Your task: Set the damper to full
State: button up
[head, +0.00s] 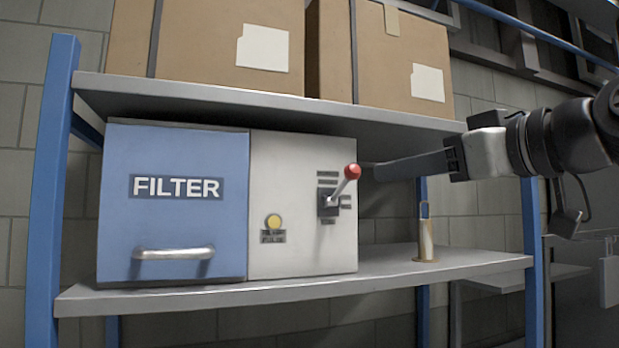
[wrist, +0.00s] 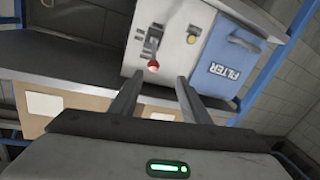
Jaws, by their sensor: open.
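The damper lever (head: 345,188) has a silver shaft and a red ball knob, and stands on the light grey front panel (head: 290,180) of the filter unit. It tilts up and to the right, among small dark labels too small to read. In the wrist view the red knob (wrist: 153,66) shows just beyond my fingers. My gripper (head: 375,170) is in front of the unit, to the right of the knob in the head view. In the wrist view its two fingers (wrist: 160,82) are spread apart with nothing between them. Contact with the lever is not visible.
The blue FILTER drawer (head: 175,200) with a silver handle is left of the panel. A yellow button (head: 273,221) sits low on the panel. Cardboard boxes (head: 205,50) stand on the shelf above. A small metal cylinder (head: 426,240) stands on the lower shelf, right.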

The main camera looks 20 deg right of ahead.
aim_at(353, 170)
jog(key=shift+t, duration=0.3)
jog(key=p+x, duration=0.1)
jog(key=x, duration=0.4)
jog(key=p+x, duration=0.1)
jog(key=x, duration=0.4)
jog(key=d+r+p+x, duration=0.1)
jog(key=x, duration=0.4)
jog(key=shift+w+r+p, duration=0.1)
jog(key=shift+w+p, duration=0.2)
jog(key=shift+w, duration=0.2)
jog(key=shift+x, duration=0.75)
jog(key=shift+c, duration=0.3)
grip_shut()
